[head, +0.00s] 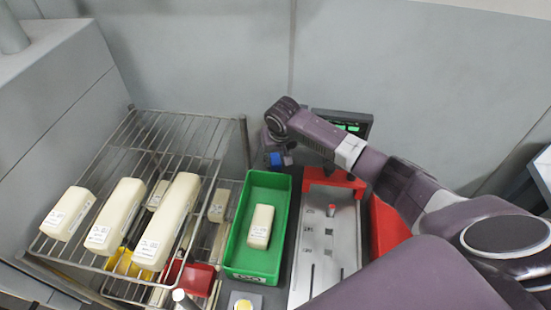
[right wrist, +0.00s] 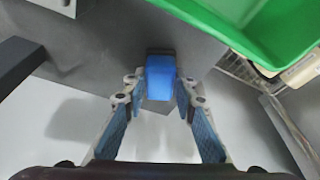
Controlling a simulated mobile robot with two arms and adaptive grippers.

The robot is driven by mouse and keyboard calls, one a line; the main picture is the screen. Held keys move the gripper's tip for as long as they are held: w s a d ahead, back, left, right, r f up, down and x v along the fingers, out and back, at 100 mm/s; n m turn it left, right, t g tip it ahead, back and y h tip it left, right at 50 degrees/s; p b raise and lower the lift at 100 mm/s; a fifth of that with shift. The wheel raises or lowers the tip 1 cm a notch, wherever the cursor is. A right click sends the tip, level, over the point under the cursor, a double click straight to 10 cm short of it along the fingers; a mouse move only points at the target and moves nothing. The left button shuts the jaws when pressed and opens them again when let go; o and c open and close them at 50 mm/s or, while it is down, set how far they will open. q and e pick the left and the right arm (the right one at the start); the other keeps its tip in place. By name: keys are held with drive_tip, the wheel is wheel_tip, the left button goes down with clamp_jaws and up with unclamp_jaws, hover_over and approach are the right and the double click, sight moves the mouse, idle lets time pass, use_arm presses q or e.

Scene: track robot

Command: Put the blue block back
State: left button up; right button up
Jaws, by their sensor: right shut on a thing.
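The blue block (right wrist: 160,78) is between the fingertips of my right gripper (right wrist: 161,97) in the right wrist view. A dark part shows at the block's far end. In the head view my right gripper (head: 277,153) points down just behind the far end of the green bin (head: 233,238), with a small blue patch at its tip. The gripper is shut on the block. I cannot tell whether the block touches the surface below. The bin also shows at the upper right of the right wrist view (right wrist: 262,22). My left gripper is not in view.
A cream block (head: 260,227) lies in the green bin. A wire rack (head: 172,130) at left bears several cream blocks. A metal fixture with red ends (head: 322,240) stands right of the bin. A display with green light (head: 345,125) is behind. A grey wall closes the back.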

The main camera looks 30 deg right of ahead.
drive_tip(key=shift+f, duration=0.15)
drive_tip(key=o, duration=1.1)
drive_tip(key=b+v, duration=0.1)
drive_tip(key=v, duration=1.1)
drive_tip(key=shift+s, duration=0.1)
